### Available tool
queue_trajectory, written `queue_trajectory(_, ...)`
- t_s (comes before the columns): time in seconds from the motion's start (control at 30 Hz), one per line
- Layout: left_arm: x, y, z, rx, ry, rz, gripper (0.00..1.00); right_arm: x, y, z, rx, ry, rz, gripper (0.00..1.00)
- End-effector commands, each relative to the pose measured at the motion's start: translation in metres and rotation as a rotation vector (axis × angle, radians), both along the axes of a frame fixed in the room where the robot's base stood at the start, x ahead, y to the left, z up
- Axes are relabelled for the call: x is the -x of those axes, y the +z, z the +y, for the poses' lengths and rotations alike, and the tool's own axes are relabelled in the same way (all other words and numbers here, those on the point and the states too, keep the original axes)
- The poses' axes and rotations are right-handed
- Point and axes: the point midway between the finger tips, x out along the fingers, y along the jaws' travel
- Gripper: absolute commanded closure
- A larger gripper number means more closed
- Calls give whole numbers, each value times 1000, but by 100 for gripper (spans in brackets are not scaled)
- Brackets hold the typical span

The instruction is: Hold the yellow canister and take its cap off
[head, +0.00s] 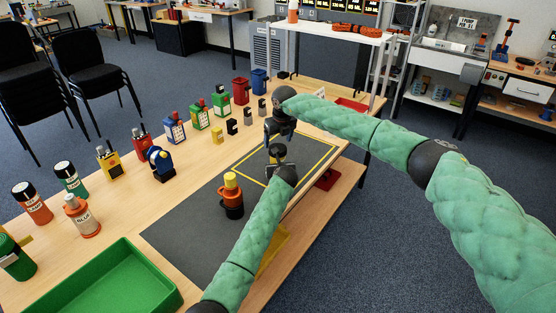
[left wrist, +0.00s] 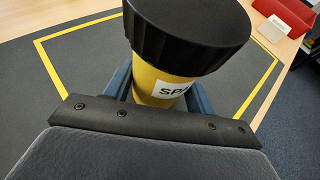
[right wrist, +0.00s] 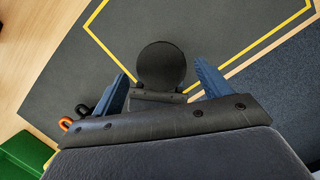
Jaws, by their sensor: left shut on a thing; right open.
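The yellow canister (left wrist: 150,85) with a wide black ribbed cap (left wrist: 190,35) stands upright in the left wrist view, with part of a label showing. My left gripper (left wrist: 160,92) is shut on its yellow body below the cap. In the head view the cap (head: 277,150) shows at my left gripper, and the body is mostly hidden. In the right wrist view the cap (right wrist: 161,62) is a round black disc seen from above. My right gripper (right wrist: 161,72) is open above it, with one blue finger on each side and gaps between fingers and cap.
A green tray (head: 120,285) is at the near left. Several bottles, cans and small boxes line the table's far side. The mat's yellow-outlined area is mostly clear.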

Motion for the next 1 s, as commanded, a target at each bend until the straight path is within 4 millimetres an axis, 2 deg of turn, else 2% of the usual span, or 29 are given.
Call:
queue_trajectory(0.2, 0, 0, 0, 0, 0, 0, 72, 0, 12, 0, 0, 0, -1, 23)
queue_trajectory(0.53, 0, 0, 0, 0, 0, 0, 72, 1, 9, 1, -1, 1, 3, 22)
queue_trajectory(0.67, 0, 0, 0, 0, 0, 0, 72, 7, 5, 15, -9, 13, 9, 22)
queue_trajectory(0.83, 0, 0, 0, 0, 0, 0, 72, 9, 6, 47, -20, 26, 5, 22)
queue_trajectory(1.0, 0, 0, 0, 0, 0, 0, 72, 5, 8, 48, 7, -130, 12, 22)
